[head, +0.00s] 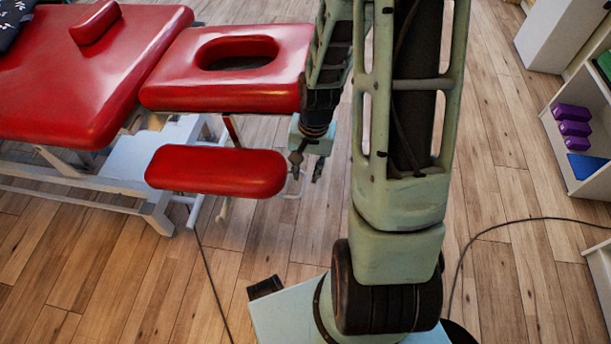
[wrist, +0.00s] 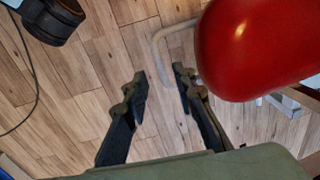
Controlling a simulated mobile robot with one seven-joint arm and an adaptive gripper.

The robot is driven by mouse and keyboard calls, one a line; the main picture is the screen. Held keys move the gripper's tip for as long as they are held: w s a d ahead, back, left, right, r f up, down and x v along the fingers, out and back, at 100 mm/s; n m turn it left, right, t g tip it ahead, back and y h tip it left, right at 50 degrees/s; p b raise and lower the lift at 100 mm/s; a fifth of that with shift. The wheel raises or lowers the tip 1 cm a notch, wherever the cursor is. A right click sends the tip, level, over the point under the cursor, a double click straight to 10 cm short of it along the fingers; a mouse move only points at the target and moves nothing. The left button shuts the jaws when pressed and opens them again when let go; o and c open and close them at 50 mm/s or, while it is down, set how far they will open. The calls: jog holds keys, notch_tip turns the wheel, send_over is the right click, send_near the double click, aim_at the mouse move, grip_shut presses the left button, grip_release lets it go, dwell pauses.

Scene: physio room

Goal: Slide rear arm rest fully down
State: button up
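A red padded arm rest (head: 215,172) hangs beside the red treatment table, below the head section with the oval hole. Its rounded end also shows large at the upper right in the wrist view (wrist: 255,45). A pale bent metal rod (wrist: 160,50) comes from beside the pad; part of it shows in the head view by the pad's right end. My gripper (head: 307,172) points down just right of the pad's end. In the wrist view my gripper (wrist: 159,80) is open, with the rod beyond and near its fingertips; contact cannot be told. The other arm rest is not clearly seen.
The head section (head: 165,75) and main table top (head: 60,90) lie left and behind, with a small red pad (head: 97,22) on top. A white shelf (head: 570,140) with purple blocks stands at right. Dark cables cross the wooden floor, which is otherwise mostly clear.

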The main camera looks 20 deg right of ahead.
notch_tip(320, 180, up, 9)
jog(key=shift+s+d, duration=0.2)
jog(key=shift+d, duration=0.15)
dwell(0.5)
